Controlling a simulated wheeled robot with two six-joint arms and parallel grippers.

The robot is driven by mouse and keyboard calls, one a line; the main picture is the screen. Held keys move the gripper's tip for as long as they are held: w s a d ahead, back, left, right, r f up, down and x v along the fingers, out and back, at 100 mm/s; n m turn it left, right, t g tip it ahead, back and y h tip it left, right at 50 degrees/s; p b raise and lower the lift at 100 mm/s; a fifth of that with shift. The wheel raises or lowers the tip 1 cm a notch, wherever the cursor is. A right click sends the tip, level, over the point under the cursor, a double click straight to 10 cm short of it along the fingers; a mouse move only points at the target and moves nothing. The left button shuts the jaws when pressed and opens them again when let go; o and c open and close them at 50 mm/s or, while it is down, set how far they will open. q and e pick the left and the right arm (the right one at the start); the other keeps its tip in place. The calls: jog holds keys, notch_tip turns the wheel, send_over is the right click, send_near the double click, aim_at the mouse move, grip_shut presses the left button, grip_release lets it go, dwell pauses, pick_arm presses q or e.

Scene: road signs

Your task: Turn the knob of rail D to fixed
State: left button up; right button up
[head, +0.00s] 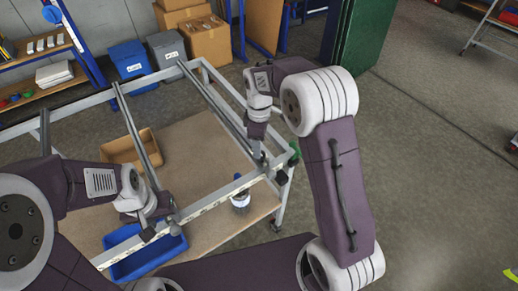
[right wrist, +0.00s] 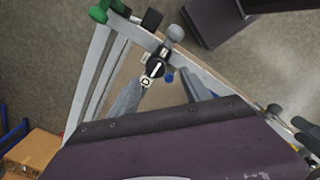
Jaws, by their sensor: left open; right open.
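A grey metal frame with several rails stands in front of me in the head view; its front bar (head: 205,205) carries small labels too small to read. In the right wrist view a black knob (right wrist: 155,68) with a white pointer mark sits on the bar by a rail's end, beside a grey ball-ended part (right wrist: 175,33). My right gripper (right wrist: 159,82) is open, its fingers pointing toward the knob, which lies just beyond and between the tips. It also shows in the head view (head: 261,152) over the right rail's front end. My left gripper (head: 160,228) is open near the middle rail's front end.
A blue bin (head: 150,262) and a tan bin (head: 122,150) rest on the lower board. A bottle (head: 240,200) stands under the front bar. A green part (right wrist: 103,12) marks the frame's corner.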

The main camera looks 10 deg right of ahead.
pick_arm(q)
jog(key=shift+w+d+r, duration=0.15)
jog(key=shift+w+d, duration=0.25)
jog(key=shift+w, duration=0.2)
pick_arm(e)
jog(key=f, duration=0.3)
jog(key=w+d+f, duration=0.1)
jog(key=f, duration=0.1)
pick_arm(q)
jog(key=shift+s+a, duration=0.3)
jog(key=shift+s, duration=0.1)
pick_arm(e)
jog(key=shift+s+a, duration=0.3)
jog(key=shift+s, duration=0.05)
pick_arm(q)
jog(key=shift+w+d, duration=0.15)
pick_arm(e)
jog(key=shift+w+d+f, duration=0.1)
jog(key=shift+w+f, duration=0.05)
jog(key=c, duration=0.6)
grip_shut()
pick_arm(q)
jog(key=shift+r, duration=0.1)
